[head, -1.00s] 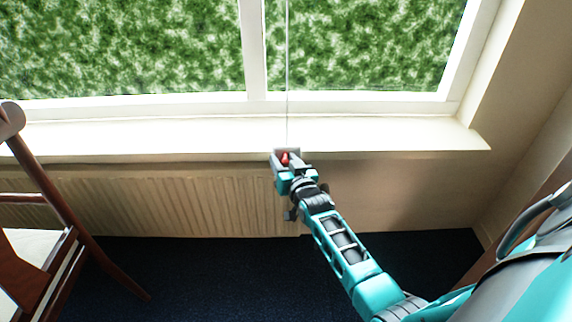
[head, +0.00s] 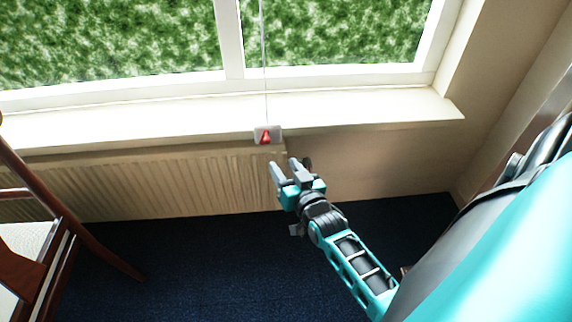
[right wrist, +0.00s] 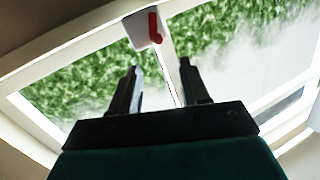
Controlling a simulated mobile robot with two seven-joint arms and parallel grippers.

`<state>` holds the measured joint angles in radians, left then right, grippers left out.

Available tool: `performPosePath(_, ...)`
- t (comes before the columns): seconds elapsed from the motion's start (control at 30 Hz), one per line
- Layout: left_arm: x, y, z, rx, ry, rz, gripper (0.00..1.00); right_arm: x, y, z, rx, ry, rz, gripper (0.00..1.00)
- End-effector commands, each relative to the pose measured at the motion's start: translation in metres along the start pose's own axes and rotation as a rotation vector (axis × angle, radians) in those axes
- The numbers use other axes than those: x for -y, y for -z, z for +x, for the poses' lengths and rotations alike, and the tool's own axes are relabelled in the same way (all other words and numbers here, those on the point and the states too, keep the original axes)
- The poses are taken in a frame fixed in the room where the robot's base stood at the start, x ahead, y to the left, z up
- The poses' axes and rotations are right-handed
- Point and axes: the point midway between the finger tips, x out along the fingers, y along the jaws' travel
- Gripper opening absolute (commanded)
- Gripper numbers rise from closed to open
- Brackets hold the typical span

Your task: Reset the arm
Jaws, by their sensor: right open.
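My right gripper (head: 289,170) is open and empty, below and slightly right of a small white block with a red part (head: 265,135). The block hangs at the lower end of a thin cord (head: 264,60) in front of the window sill. In the right wrist view my two dark fingers (right wrist: 158,85) stand apart with nothing between them. The white block (right wrist: 138,28) and its red hook-like part (right wrist: 154,24) show beyond the fingertips, clear of them. My left gripper is not in view.
The window sill (head: 350,110) runs along the wall, with a ribbed radiator (head: 150,185) below it. A wooden chair (head: 60,205) stands at the left. The dark blue floor (head: 200,270) is clear between the chair and my arm.

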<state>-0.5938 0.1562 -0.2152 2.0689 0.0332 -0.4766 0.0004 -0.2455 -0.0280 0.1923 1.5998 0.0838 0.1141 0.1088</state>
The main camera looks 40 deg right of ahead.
Motion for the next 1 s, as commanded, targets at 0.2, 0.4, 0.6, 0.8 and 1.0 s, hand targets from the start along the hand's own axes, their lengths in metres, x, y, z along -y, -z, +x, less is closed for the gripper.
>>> performPosePath(0.2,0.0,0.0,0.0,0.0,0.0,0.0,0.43,0.0,0.0,0.0,0.0,0.0,0.0,0.46)
performPosePath(0.4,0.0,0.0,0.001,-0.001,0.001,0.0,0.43,0.0,0.0,0.0,0.0,0.0,0.0,0.46)
performPosePath(0.6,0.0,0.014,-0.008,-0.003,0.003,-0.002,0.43,0.012,0.006,-0.014,0.052,0.034,-0.037,0.46)
performPosePath(0.8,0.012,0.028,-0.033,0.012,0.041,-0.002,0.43,0.063,0.011,-0.083,0.287,0.188,-0.196,0.46)
performPosePath(1.0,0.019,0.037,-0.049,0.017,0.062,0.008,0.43,0.101,0.008,-0.154,0.479,0.317,-0.309,0.46)
